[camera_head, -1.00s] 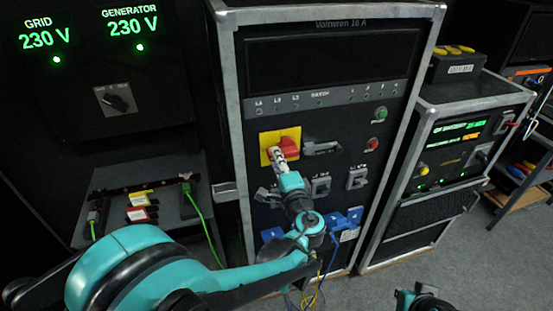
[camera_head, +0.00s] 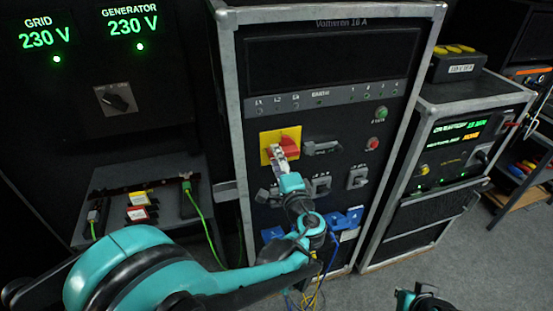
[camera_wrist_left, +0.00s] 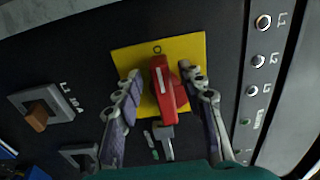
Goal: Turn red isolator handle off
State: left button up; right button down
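The red isolator handle (camera_head: 290,146) sits on a square yellow plate (camera_head: 267,140) on the front of the middle rack case. In the left wrist view the handle (camera_wrist_left: 165,85) has a white stripe, and its striped end points roughly at a round mark on the yellow plate (camera_wrist_left: 190,48). My left gripper (camera_head: 280,156) is at the handle. In the wrist view its fingers (camera_wrist_left: 162,78) stand apart, one on each side of the handle. A gap shows on the left; the right finger is close to the red part, contact unclear. My right gripper (camera_head: 424,301) is partly cut off at the bottom edge.
Grey switches (camera_head: 358,178) and blue sockets (camera_head: 345,219) lie below and right of the handle. Another case (camera_head: 450,160) stands at right. Clear grey floor (camera_head: 470,260) lies in front.

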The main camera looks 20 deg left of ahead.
pick_arm(q)
jog(key=v, duration=1.1)
jog(key=shift+s+d, duration=0.2)
jog(key=shift+s, duration=0.05)
jog(key=s+a+f+n+g+h, duration=0.35)
jog(key=s+a+f+g, duration=0.2)
jog(key=a+f, duration=0.3)
jog(key=s+d+f+n+g+h, duration=0.2)
jog(key=s+d+f+n+h, duration=0.1)
jog(key=s+n+h, duration=0.3)
jog(key=shift+s+d+n, duration=0.2)
jog(key=shift+s+n, duration=0.55)
jog(key=shift+s, duration=0.3)
jog(key=shift+h, duration=0.25)
jog(key=shift+c, duration=0.3)
